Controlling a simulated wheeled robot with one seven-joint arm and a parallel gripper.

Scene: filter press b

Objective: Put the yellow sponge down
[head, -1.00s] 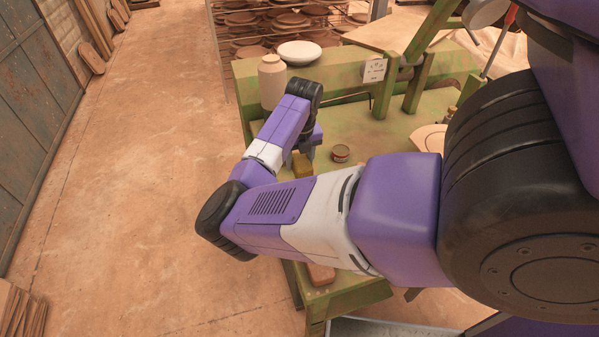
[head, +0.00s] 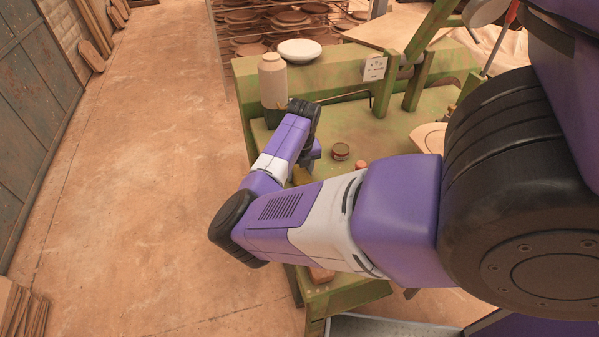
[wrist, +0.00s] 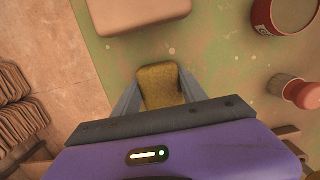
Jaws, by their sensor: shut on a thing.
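The yellow sponge (wrist: 160,86) is between the two fingers of my gripper (wrist: 159,84) in the wrist view, and the fingers are shut on it. Green tabletop (wrist: 215,55) shows around it; I cannot tell whether the sponge touches the table. In the head view only a small part of the sponge (head: 301,176) shows, mostly hidden behind my arm. The fingers are largely hidden there too.
A tan block (wrist: 130,12) lies just beyond the sponge in the wrist view. A small red tin (head: 340,151) and a pink-topped cylinder (wrist: 288,92) stand to the right. A pale jar (head: 272,82) stands at the back left. The table's left edge is close.

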